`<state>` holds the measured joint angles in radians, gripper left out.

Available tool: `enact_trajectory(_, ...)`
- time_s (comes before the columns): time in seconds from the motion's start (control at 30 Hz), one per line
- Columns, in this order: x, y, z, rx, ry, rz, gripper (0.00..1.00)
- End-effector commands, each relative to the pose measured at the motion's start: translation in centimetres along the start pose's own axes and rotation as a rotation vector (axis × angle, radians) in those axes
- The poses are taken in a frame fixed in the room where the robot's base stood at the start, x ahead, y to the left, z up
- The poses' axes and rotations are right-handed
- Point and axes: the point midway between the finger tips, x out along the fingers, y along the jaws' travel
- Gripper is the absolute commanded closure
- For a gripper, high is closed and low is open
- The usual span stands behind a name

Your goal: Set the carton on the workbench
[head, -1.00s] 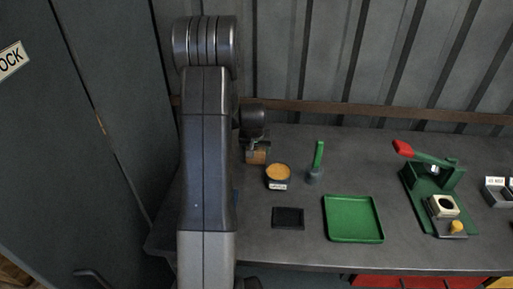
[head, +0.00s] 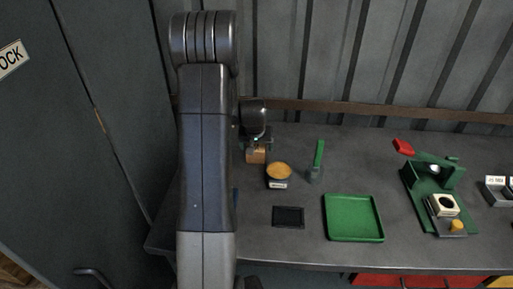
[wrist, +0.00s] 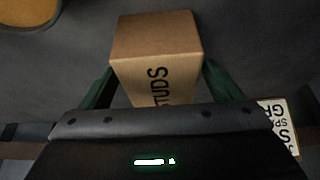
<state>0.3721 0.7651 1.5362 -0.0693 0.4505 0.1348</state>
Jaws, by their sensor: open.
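The carton (head: 256,156) is a small brown box at the back left of the workbench (head: 300,255), and it appears to rest on the top. In the wrist view the carton (wrist: 157,42) shows the printed word "STUDS" and lies between the green fingers of my gripper (wrist: 158,80). The fingers are open, with a gap visible on each side of the box. In the head view my gripper (head: 258,142) is just above and behind the carton, partly hidden by my arm.
A round container with an orange top (head: 279,172) stands close right of the carton. Further right are a green-handled tool (head: 318,160), a black pad (head: 288,216), a green tray (head: 353,218) and a green press (head: 430,180). A corrugated wall (head: 300,60) stands behind.

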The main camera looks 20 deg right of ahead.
Motion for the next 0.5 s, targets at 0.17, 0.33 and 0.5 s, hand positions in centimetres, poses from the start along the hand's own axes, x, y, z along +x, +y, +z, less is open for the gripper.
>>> enact_trajectory(0.17, -3.2, 0.0, -0.1, 0.0, 0.006, -0.001, 0.15)
enact_trajectory(0.33, -6.3, 0.0, -0.1, 0.0, 0.005, 0.0, 0.15)
enact_trajectory(0.5, -8.8, 0.0, 0.0, 0.0, 0.004, 0.0, 0.15)
